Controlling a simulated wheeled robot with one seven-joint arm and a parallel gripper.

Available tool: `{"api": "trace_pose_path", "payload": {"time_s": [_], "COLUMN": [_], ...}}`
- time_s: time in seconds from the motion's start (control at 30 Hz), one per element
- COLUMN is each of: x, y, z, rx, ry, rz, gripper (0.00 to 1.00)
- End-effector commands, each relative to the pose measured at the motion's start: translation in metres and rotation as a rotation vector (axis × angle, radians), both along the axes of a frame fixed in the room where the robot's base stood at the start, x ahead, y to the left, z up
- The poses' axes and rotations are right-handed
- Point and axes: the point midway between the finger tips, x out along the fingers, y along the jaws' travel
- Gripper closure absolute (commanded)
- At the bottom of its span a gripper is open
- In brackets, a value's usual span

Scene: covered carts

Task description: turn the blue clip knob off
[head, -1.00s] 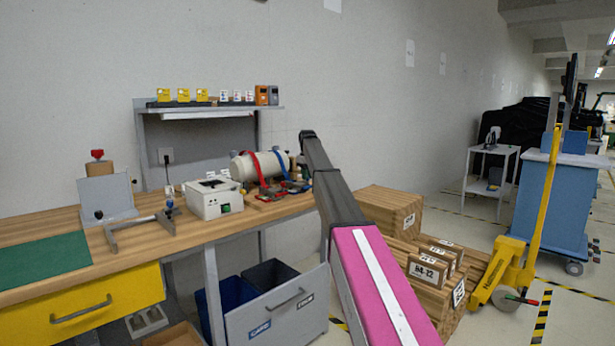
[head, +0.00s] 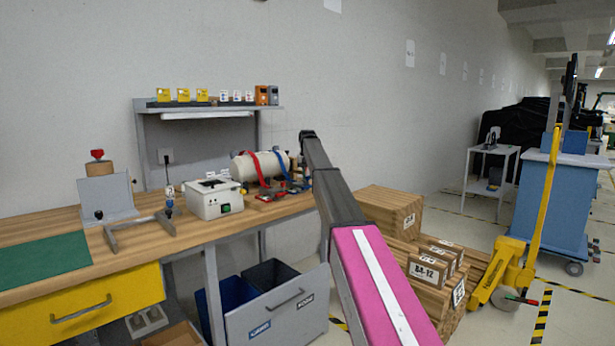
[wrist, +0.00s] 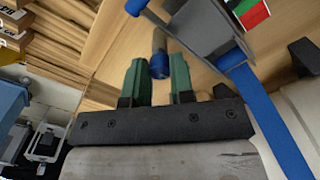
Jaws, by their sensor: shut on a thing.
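The blue clip knob (wrist: 157,62) shows in the wrist view as a small blue cylinder between my two green fingers. My gripper (wrist: 160,74) is shut on it, one finger on each side. A grey metal clip piece (wrist: 195,28) lies just beyond it, joined to the blue strap (wrist: 268,115) on the right. In the head view, the blue strap (head: 281,163) goes around the cream tank (head: 246,167) on the bench. There my arm's end hides most of the gripper and the knob.
A red strap (head: 257,168) also goes around the tank. A white box (head: 214,199) with a green button stands left of it on the wooden bench (head: 190,232). An open grey drawer (head: 277,318) sits below. Wooden crates (head: 390,207) stand right of my arm.

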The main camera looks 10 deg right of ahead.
Motion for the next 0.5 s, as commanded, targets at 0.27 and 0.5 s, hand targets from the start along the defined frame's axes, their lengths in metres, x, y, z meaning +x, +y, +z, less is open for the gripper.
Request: {"api": "trace_pose_path", "payload": {"time_s": [0.27, 0.5], "x": [0.0006, 0.0006], "y": [0.0, 0.0], "z": [0.001, 0.0009], "rx": [0.0, 0.0], "ry": [-0.001, -0.001], "rz": [-0.005, -0.004], "gripper": [1.0, 0.52]}}
